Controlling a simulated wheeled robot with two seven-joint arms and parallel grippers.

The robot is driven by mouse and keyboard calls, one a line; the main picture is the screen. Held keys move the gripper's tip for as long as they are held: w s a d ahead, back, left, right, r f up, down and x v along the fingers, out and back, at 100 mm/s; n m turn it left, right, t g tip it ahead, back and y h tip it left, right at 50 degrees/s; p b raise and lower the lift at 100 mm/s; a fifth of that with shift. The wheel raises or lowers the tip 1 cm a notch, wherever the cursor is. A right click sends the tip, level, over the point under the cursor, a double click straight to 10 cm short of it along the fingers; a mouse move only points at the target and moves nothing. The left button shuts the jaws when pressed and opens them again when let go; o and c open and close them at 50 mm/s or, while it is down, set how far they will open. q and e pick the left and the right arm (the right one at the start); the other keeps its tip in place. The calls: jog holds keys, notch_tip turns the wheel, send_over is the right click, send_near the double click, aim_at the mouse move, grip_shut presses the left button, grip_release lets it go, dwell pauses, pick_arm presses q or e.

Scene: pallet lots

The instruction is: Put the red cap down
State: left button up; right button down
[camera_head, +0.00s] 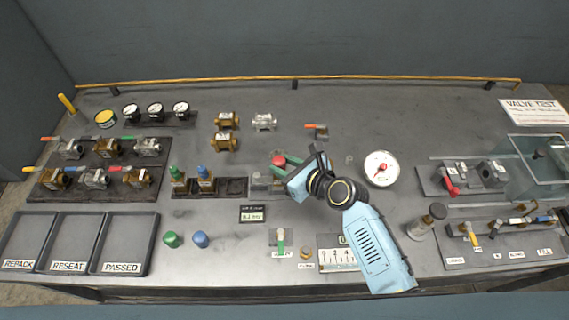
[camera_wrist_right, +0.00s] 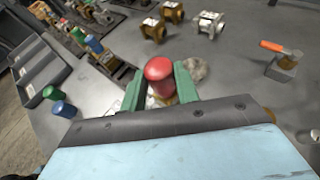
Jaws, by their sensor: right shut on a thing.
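The red cap (camera_wrist_right: 159,70) sits upright between the green fingers of my right gripper (camera_wrist_right: 160,88) in the right wrist view. The fingers are shut on its sides. My left gripper is not in view.
A green cap (camera_head: 172,239) and a blue cap (camera_head: 200,240) stand on the bench front. Valves with a green top (camera_head: 178,176) and a blue top (camera_head: 204,177) stand left of the gripper.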

jog(key=shift+f, duration=0.3)
jog(key=c, duration=1)
grip_release()
jog(key=shift+c, duration=0.2)
jog(key=shift+r, duration=0.55)
jog(key=p+v, duration=0.1)
jog(key=v, duration=1.1)
jog(key=shift+r+p, duration=0.15)
jog(key=shift+p, duration=0.2)
jog(key=shift+s, duration=0.1)
